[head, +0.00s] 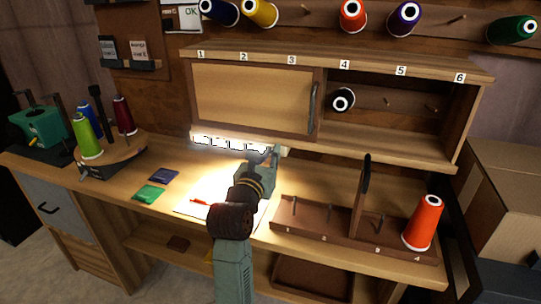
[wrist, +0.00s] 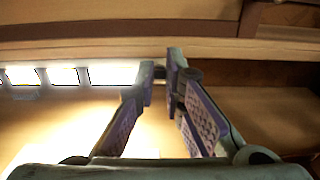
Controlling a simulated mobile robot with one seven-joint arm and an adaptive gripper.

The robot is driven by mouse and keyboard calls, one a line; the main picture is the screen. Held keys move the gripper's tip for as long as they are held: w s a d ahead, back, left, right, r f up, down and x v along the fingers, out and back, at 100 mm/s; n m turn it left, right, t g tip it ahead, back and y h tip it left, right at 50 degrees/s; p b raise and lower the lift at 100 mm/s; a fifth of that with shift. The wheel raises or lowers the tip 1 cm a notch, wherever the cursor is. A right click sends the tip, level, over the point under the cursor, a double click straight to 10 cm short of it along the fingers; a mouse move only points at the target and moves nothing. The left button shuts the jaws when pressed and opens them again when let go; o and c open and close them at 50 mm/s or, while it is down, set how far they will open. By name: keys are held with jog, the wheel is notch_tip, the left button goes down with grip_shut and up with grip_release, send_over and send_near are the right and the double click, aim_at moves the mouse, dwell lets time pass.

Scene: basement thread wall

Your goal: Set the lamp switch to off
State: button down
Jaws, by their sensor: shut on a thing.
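The lamp (head: 230,145) is a bright strip under the wall cabinet, and it is lit. It also shows at the left in the wrist view (wrist: 112,74). My gripper (head: 262,156) is raised to the cabinet's underside at the lamp's right end. In the wrist view, my gripper (wrist: 162,76) has its fingertips close together around a small dark piece, the lamp switch (wrist: 159,72). The fingers hide most of the switch, so its exact position cannot be told.
The cabinet (head: 330,150) overhangs the bench, its sliding door (head: 250,98) covering the left side. A brown peg tray (head: 300,240) with an orange thread cone (head: 423,222) stands at the right. A spool stand (head: 110,160) stands at the left. Cardboard boxes (head: 500,195) are at the far right.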

jog(key=shift+f, duration=0.1)
notch_tip(320, 180, down, 2)
jog(key=t+b, duration=0.2)
jog(key=b, duration=0.3)
jog(key=t+h+b, duration=0.1)
jog(key=t+b, duration=0.2)
jog(key=b, duration=0.2)
jog(key=shift+f+h, duration=0.15)
jog(key=shift+h, duration=0.15)
jog(key=shift+b, duration=0.35)
jog(key=c, duration=1.7)
grip_release()
jog(key=shift+s, duration=0.1)
